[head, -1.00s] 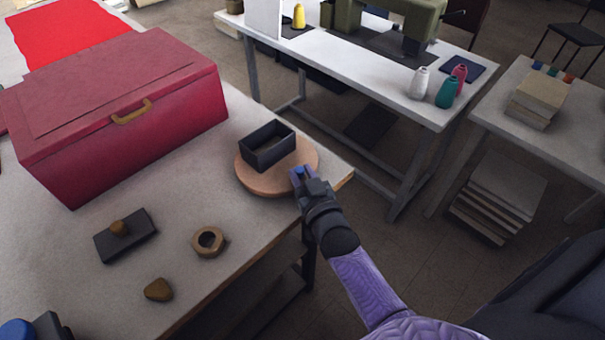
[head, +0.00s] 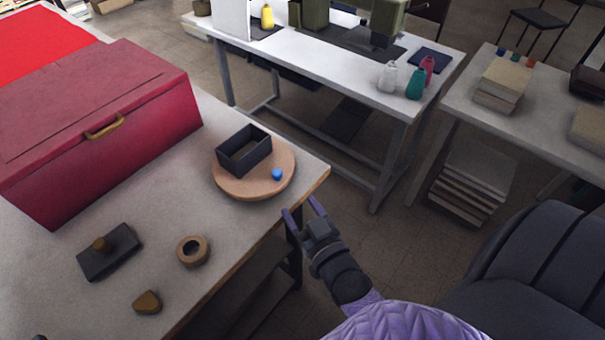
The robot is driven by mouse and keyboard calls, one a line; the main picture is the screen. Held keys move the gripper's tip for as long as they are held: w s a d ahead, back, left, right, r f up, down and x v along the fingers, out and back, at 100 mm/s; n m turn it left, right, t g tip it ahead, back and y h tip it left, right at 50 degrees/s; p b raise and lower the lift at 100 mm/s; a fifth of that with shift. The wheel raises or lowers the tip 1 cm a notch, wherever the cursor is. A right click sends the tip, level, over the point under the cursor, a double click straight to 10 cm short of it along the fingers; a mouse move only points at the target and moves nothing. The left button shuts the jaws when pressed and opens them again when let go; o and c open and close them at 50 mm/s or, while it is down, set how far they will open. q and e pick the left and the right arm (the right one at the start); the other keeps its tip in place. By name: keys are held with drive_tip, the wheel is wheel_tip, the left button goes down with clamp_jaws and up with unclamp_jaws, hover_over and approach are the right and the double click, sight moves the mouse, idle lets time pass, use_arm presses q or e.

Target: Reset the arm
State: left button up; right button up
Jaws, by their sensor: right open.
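My right gripper (head: 303,209) is open and empty, with its two fingers apart, just off the table's right edge. Its arm comes in from the bottom right. A small blue object (head: 277,174) lies on the round wooden board (head: 232,188), beside an open black box (head: 245,151) that stands on the same board. The gripper is apart from the blue object and the board. My left gripper cannot be made out; only a small dark bit shows at the bottom left corner.
A large red case (head: 100,130) stands at the left of the table (head: 95,297). A black block with a knob (head: 110,252), a wooden ring (head: 193,251) and a brown lump (head: 147,302) lie in front. A white sewing table (head: 330,75) stands behind, and a dark chair (head: 540,275) at right.

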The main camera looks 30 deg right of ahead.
use_arm(q)
drive_tip(key=shift+a, duration=0.15)
use_arm(e)
drive_tip(key=shift+s, duration=0.25)
use_arm(q)
drive_tip(key=shift+a, duration=0.25)
